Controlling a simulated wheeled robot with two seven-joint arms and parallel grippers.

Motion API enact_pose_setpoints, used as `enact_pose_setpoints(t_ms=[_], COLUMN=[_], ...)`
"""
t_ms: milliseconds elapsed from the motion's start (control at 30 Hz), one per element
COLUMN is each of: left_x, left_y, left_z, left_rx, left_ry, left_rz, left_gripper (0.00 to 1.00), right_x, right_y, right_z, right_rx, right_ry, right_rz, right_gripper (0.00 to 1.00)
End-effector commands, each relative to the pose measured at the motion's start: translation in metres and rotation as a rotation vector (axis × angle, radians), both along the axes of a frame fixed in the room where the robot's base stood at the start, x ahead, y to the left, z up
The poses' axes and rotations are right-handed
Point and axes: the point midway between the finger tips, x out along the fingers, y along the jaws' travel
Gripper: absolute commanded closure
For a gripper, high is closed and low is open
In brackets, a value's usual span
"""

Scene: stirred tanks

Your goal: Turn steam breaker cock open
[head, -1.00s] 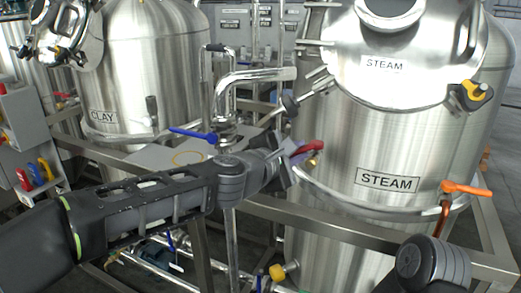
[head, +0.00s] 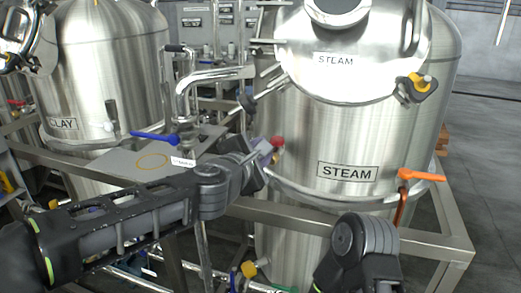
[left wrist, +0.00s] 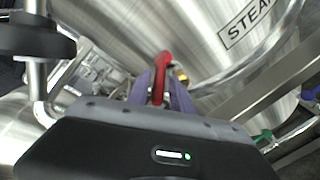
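The steam tank (head: 340,130) bears STEAM labels, and a red-handled cock (head: 277,143) sits low on its left side. My left gripper (head: 264,152) is at this cock. In the left wrist view the red handle (left wrist: 162,72) stands between the purple fingers (left wrist: 160,100), which lie close on both sides of it. A bit of brass shows just right of the handle; the rest of the cock is hidden behind the fingers.
An orange-handled valve (head: 420,175) is on the steam tank's right. A blue-handled valve (head: 155,137) and bent steel pipe (head: 185,95) stand left of my gripper. The clay tank (head: 100,75) is at the left. A steel frame rail (head: 400,237) runs along the front.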

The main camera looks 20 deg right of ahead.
Motion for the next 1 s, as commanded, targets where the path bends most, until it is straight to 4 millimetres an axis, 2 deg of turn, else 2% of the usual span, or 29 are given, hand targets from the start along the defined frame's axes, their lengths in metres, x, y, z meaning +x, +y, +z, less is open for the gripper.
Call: enact_pose_setpoints(t_ms=[100, 467, 833, 1000], left_x=[0.000, -0.004, -0.046, -0.059], left_y=[0.000, 0.004, 0.037, 0.046], left_z=[0.001, 0.003, 0.015, 0.017], left_rx=[0.000, -0.001, -0.001, 0.000], left_ry=[-0.001, -0.003, -0.004, -0.001], left_rz=[0.001, 0.000, 0.002, 0.002], left_gripper=[0.64, 0.64, 0.64, 0.64], right_x=[0.000, 0.000, 0.000, 0.000], right_y=[0.000, 0.000, 0.000, 0.000], right_z=[0.000, -0.001, -0.004, -0.004], right_rx=[0.000, 0.000, 0.000, 0.000], right_ry=[0.000, 0.000, 0.000, 0.000], right_rz=[0.000, 0.000, 0.000, 0.000], right_gripper=[0.64, 0.64, 0.64, 0.64])
